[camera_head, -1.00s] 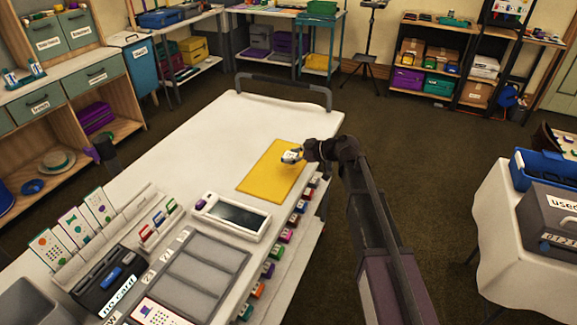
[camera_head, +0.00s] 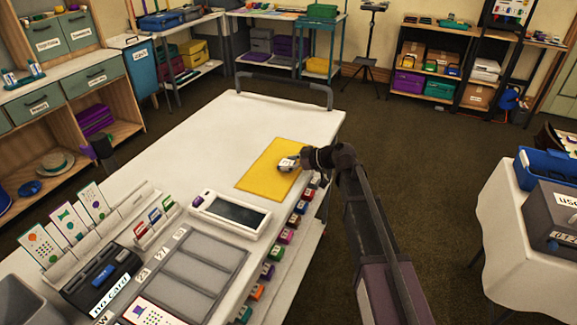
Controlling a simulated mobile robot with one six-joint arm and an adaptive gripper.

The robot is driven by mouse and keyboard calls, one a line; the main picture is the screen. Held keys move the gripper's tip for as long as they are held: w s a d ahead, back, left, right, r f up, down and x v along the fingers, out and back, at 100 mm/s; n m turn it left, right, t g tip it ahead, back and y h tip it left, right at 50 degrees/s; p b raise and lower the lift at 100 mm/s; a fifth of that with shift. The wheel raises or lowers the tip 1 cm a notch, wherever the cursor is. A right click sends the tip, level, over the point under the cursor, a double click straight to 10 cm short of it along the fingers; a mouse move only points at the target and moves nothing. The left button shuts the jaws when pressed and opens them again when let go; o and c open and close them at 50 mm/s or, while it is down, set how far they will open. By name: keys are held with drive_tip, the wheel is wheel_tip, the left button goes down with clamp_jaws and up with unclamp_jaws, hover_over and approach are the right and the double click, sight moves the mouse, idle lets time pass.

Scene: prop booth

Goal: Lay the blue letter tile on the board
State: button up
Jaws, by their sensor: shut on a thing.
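My gripper (camera_head: 288,163) is over the right part of a flat yellow board (camera_head: 259,177) on the white table. It is shut on a small whitish thing, mostly hidden by the fingers. I cannot make out a blue face or a letter on it. The gripper is low over the board, but I cannot tell whether the held thing touches it.
A white device with a dark screen (camera_head: 232,213) lies nearer than the yellow board. A grey compartment tray (camera_head: 245,255), a card rack (camera_head: 105,232) and a black box (camera_head: 100,280) fill the near end. The far part of the white table (camera_head: 240,120) is clear.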

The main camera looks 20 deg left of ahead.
drive_tip(key=shift+f, duration=0.15)
drive_tip(key=o, duration=0.9)
drive_tip(key=shift+d+r, duration=0.1)
drive_tip(key=shift+r, duration=0.2)
drive_tip(key=p+v, duration=0.5)
drive_tip(key=v, duration=0.6)
drive_tip(key=shift+s+d+r, duration=0.1)
drive_tip(key=shift+d, duration=0.25)
